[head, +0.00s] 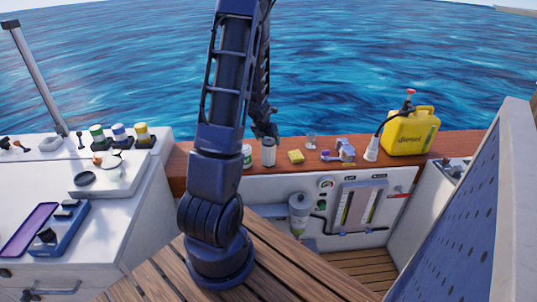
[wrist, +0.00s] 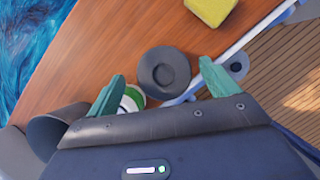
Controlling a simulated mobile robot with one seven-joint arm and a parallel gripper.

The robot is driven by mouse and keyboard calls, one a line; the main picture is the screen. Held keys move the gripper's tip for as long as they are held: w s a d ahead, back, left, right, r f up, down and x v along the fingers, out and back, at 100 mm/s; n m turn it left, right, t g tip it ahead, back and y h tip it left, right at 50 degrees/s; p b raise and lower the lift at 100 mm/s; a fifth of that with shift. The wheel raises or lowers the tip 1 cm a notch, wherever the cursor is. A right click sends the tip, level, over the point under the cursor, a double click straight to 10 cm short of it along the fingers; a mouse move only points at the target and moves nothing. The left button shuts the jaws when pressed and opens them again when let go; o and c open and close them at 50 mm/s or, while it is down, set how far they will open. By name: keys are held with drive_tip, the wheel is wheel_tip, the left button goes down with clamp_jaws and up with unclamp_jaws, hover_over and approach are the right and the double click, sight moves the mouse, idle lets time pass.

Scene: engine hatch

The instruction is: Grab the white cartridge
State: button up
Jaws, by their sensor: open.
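A white cylinder with a dark cap, which looks like the white cartridge (head: 268,154), stands upright on the wooden ledge (head: 183,160) in the head view. In the wrist view I look down on its round dark top (wrist: 164,72); its body is mostly hidden. My gripper (wrist: 160,87) is open, with one green finger on each side of the dark top and nothing held. In the head view my gripper (head: 265,130) is just above the cartridge. I cannot tell whether the fingers touch it.
A white and green can (head: 247,157) stands close left of the cartridge; it also shows beside the left finger (wrist: 132,99). A yellow sponge (head: 296,157) lies to the right.

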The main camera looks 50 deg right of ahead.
sight(269, 153)
drive_tip(key=shift+s+a+x, duration=0.15)
drive_tip(key=shift+x, duration=0.9)
drive_tip(key=shift+s+a+x, duration=0.1)
drive_tip(key=shift+s+x, duration=0.1)
drive_tip(key=shift+x, duration=1.75)
drive_tip(key=shift+w, duration=0.1)
drive_tip(key=c, duration=1.1)
drive_tip(key=shift+r, duration=0.2)
